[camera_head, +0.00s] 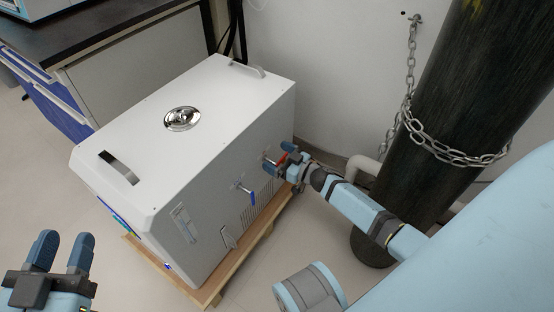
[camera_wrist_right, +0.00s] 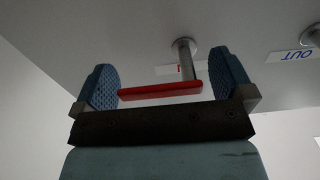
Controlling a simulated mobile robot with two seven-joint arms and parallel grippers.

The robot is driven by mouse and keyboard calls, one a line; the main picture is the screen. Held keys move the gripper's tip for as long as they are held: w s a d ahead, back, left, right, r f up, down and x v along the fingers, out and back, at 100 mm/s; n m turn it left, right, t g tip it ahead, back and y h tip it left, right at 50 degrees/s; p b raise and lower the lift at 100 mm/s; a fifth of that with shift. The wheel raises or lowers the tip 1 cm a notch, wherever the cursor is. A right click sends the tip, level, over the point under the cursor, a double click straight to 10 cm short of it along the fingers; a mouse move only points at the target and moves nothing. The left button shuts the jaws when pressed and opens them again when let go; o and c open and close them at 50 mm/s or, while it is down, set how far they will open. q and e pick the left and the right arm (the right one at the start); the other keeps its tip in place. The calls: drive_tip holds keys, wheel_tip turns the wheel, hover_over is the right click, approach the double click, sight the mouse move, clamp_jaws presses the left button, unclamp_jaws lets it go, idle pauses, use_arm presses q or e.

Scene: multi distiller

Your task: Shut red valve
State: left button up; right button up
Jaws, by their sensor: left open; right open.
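The red valve (camera_wrist_right: 160,90) has a flat red lever on a metal stem that comes out of the white machine's side panel. In the right wrist view my right gripper (camera_wrist_right: 164,84) is open, with one blue finger on each side of the lever; I see gaps at both ends. In the head view my right gripper (camera_head: 280,158) is at the machine's right side, and only a bit of the red valve (camera_head: 283,158) shows there, the rest being hidden by the gripper. My left gripper (camera_head: 62,252) is open and empty at the lower left, apart from the machine.
The white machine (camera_head: 150,140) stands on a wooden pallet (camera_head: 212,292). A blue-handled valve (camera_head: 247,194) is on the same side, nearer the front. A dark cylinder (camera_head: 455,120) with a chain (camera_head: 450,152) stands at the right. A bench (camera_head: 90,35) is at the upper left.

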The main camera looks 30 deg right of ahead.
drive_tip(key=shift+w+a, duration=0.1)
drive_tip(key=shift+w, duration=0.15)
drive_tip(key=c, duration=0.9)
use_arm(q)
drive_tip(key=shift+r, duration=0.25)
